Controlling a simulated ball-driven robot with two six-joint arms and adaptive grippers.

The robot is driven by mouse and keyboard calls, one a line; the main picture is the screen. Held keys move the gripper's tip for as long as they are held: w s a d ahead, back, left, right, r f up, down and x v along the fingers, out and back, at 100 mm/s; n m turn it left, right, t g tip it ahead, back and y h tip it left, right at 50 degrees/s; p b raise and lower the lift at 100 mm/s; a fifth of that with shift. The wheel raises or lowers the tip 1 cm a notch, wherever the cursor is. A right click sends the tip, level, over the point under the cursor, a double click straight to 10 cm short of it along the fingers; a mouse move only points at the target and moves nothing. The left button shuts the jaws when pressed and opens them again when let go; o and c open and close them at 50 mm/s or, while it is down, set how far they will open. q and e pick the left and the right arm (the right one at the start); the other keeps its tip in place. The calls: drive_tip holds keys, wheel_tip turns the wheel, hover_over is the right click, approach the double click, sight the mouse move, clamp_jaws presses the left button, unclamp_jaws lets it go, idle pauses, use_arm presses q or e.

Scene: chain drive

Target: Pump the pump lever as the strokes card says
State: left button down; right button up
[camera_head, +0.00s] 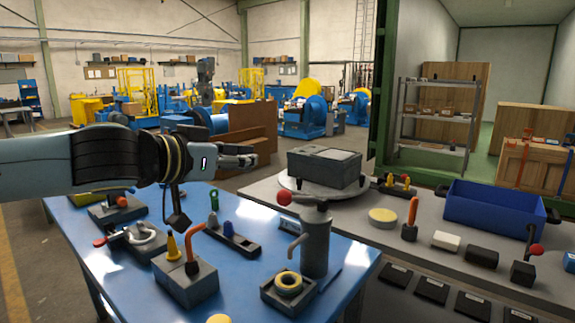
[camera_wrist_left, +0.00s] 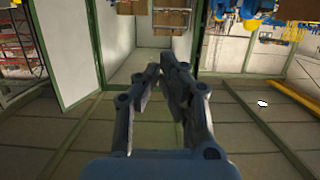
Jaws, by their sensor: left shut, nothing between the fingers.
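The grey pump (camera_head: 315,240) stands upright on the blue table, with a spout on its left side. Its pump lever (camera_head: 300,199) sits at the top and ends in a red ball pointing left. My left gripper (camera_head: 252,154) is above and behind the pump, apart from the lever, its fingers pointing right. It is shut and empty; its fingers also show close together in the left wrist view (camera_wrist_left: 162,72). A small pale card-like piece (camera_head: 288,226) lies behind the pump's spout; I cannot read it or tell whether it is the strokes card. My right gripper is not in view.
On the grey bench to the right are a box on a turntable (camera_head: 324,167) and a blue bin (camera_head: 495,208).

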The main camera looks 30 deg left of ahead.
use_arm(q)
drive_tip(key=w+f+b, duration=0.1)
drive_tip(key=w+f, duration=0.5)
drive_tip(key=w, duration=0.3)
drive_tip(key=shift+w+d+f+b, duration=0.2)
drive_tip(key=shift+w+d+b, duration=0.15)
drive_tip(key=shift+d+b, duration=0.1)
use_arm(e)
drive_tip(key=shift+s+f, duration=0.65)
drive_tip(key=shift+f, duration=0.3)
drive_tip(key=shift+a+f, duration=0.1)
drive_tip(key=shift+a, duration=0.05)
